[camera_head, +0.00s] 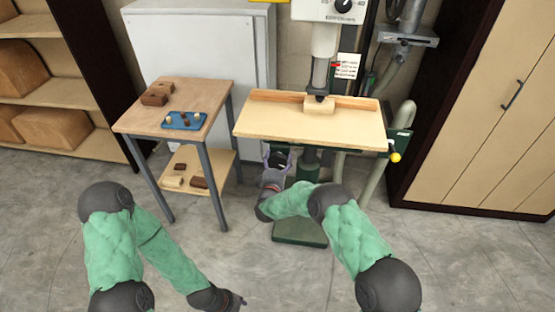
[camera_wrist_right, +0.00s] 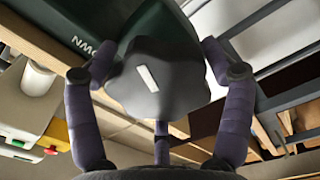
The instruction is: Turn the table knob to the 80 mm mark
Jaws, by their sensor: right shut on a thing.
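The table knob (camera_wrist_right: 160,77) is a dark, lobed knob with a white mark. It fills the middle of the right wrist view, and the white mark is tilted slightly from upright there. My right gripper (camera_wrist_right: 158,85) is shut on the knob, with purple fingers at its left, right and lower sides. In the head view the right gripper (camera_head: 276,162) is under the front edge of the drill press table (camera_head: 290,127), at the knob (camera_head: 281,158). I cannot read any 80 mm mark or scale. My left gripper (camera_head: 238,301) is low in the head view, away from the machine; its opening is unclear.
A wood block (camera_head: 319,106) sits on the press table under the drill. A side table (camera_head: 142,120) with a blue tray (camera_head: 170,123) and small blocks stands to the left. A yellow-ended lever (camera_head: 395,157) is at the right. The floor in front is clear.

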